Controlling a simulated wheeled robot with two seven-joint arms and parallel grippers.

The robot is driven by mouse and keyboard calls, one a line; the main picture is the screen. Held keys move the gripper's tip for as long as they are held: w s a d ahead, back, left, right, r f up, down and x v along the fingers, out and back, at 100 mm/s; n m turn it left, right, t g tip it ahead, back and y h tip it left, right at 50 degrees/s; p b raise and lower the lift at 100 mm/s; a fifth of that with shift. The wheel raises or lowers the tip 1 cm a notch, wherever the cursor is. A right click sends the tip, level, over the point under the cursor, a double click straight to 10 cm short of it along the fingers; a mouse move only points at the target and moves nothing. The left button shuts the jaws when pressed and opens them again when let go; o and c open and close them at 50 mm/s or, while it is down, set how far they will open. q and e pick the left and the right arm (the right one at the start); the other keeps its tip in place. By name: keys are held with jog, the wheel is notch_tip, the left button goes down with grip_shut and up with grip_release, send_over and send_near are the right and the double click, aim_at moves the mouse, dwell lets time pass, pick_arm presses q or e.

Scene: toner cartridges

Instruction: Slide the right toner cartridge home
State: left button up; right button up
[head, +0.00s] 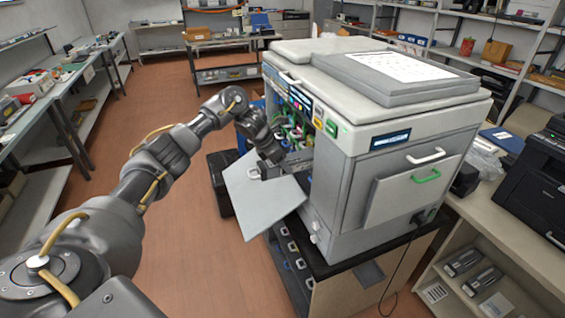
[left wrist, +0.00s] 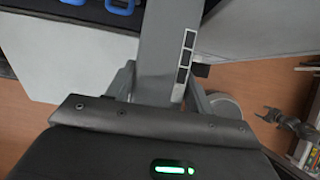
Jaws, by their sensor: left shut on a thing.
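The large grey and white printer (head: 375,140) stands open on its left side, with coloured parts showing inside. My left gripper (head: 268,167) is at this opening, above the lowered door (head: 262,200). It is shut on a long grey toner cartridge (head: 298,158), whose far part reaches toward the printer's inside. In the left wrist view the cartridge (left wrist: 170,45) runs up from between the fingers of the left gripper (left wrist: 160,88) and bears a strip of dark squares. How deep its far end sits is hidden.
Blue handles (left wrist: 120,5) show at the top of the left wrist view. A black-topped stand (head: 345,262) carries the printer. A bench with a black printer (head: 535,185) is at the right. Open floor (head: 205,255) lies left of the door.

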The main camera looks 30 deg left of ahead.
aim_at(271, 164)
pick_arm(q)
jog(key=shift+r, duration=0.1)
jog(key=o, duration=1.7)
jog(key=shift+s, duration=0.1)
jog(key=shift+s+a, duration=0.6)
jog(key=shift+s, duration=0.2)
jog(key=shift+s+a, duration=0.55)
jog(key=shift+s, duration=0.25)
jog(key=p+v, duration=0.4)
jog(key=v, duration=0.2)
jog(key=shift+a+r, duration=0.1)
jog(key=shift+r, duration=0.25)
jog(key=shift+s+a+r+p, duration=0.15)
jog(key=shift+s+r+p, duration=0.25)
jog(key=shift+r, duration=0.1)
